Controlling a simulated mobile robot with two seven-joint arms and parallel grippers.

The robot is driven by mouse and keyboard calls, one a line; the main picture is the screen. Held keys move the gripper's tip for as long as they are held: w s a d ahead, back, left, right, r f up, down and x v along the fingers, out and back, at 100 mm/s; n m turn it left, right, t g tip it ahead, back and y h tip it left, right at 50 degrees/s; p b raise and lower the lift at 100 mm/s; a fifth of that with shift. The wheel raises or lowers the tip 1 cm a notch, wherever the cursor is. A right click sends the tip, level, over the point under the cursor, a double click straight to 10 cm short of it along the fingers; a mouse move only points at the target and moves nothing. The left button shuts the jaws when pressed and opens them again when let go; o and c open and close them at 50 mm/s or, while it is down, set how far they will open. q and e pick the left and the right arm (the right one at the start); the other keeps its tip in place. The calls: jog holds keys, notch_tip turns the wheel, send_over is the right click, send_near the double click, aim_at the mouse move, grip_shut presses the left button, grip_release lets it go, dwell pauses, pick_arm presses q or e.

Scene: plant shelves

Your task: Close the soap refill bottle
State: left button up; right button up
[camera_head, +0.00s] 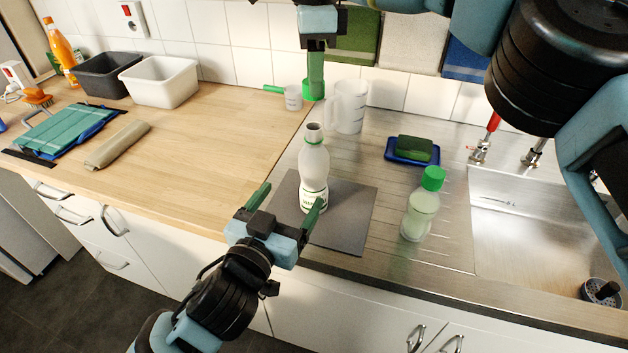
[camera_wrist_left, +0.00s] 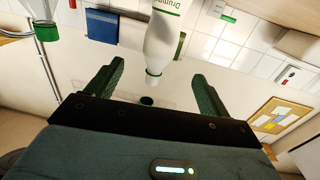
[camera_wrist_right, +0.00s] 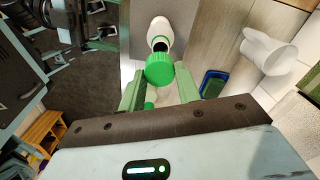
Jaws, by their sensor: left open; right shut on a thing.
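The white soap refill bottle (camera_head: 314,168) stands upright and uncapped on a dark grey mat (camera_head: 352,215). My left gripper (camera_head: 286,205) is open, low in front of the bottle. In the left wrist view the bottle (camera_wrist_left: 165,35) appears upside down, between and beyond the open fingers (camera_wrist_left: 152,88). My right gripper (camera_head: 314,75) is shut on a green cap (camera_head: 313,90), held above and behind the bottle in the head view. In the right wrist view the cap (camera_wrist_right: 160,69) sits between the fingertips, with the bottle's open neck (camera_wrist_right: 160,42) beyond it.
A clear soap bottle with a green cap (camera_head: 421,207) stands right of the mat. A white jug (camera_head: 347,108) and a small measuring cup (camera_head: 293,97) stand behind. A sponge on a blue tray (camera_head: 411,152) and the sink (camera_head: 520,225) lie right.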

pick_arm(q)
jog(key=x, duration=1.1)
jog(key=shift+w+d, duration=0.2)
jog(key=shift+w, duration=0.15)
pick_arm(e)
jog(key=shift+w, duration=0.1)
pick_arm(q)
jog(key=c, duration=1.4)
jog(key=shift+c, duration=0.3)
pick_arm(e)
send_over(315, 126)
jog(key=shift+f, duration=2.5)
